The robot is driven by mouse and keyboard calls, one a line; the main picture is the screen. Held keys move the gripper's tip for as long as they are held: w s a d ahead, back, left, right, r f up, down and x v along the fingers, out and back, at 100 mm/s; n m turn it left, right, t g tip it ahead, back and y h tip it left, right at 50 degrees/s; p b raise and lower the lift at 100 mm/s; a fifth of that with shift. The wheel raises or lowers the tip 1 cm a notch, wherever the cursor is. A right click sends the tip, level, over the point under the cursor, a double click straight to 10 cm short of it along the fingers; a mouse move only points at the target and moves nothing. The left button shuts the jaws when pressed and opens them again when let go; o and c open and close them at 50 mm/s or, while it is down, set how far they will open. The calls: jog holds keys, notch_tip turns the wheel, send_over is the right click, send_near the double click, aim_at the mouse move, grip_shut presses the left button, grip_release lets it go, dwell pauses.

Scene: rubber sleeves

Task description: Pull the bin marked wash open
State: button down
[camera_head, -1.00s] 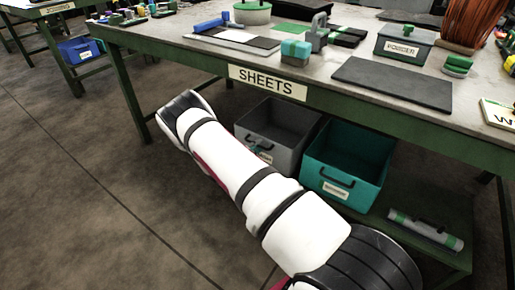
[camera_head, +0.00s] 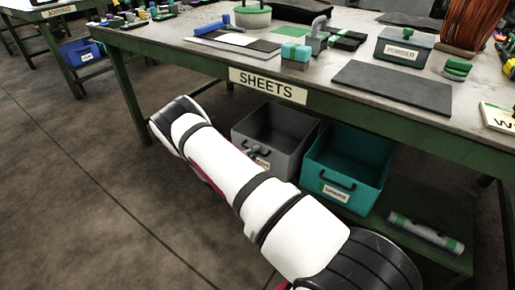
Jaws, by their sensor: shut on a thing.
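A grey open-topped bin (camera_head: 292,152) stands on the low shelf under the table, left of a teal bin (camera_head: 372,189). Its front has a dark handle with a small green spot (camera_head: 257,150) and a pale label (camera_head: 262,163). My white arm covers the lower left of that front, so I cannot read the label. The teal bin has a dark handle and a pale label (camera_head: 336,193) too small to read surely. My arm bends near the table's left side and folds back behind itself. My gripper is hidden behind the arm, and its contact with the handle cannot be seen.
The green-framed table (camera_head: 190,62) marked SHEETS stands above the bins. Its top holds a dark mat (camera_head: 395,85), a box (camera_head: 402,48) and teal blocks (camera_head: 296,51). A roll (camera_head: 425,232) lies on the shelf at right. Floor (camera_head: 70,180) at left is clear.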

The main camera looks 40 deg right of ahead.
jog(key=f+v, duration=0.2)
jog(key=v, duration=0.8)
jog(key=a+f+p+v, duration=0.1)
jog(key=f+v, duration=0.1)
jog(key=v, duration=0.8)
jog(key=shift+f, duration=0.15)
jog(key=shift+s+a, duration=0.1)
jog(key=c, duration=2)
grip_release()
jog(key=shift+o, duration=0.2)
jog(key=v, duration=1.2)
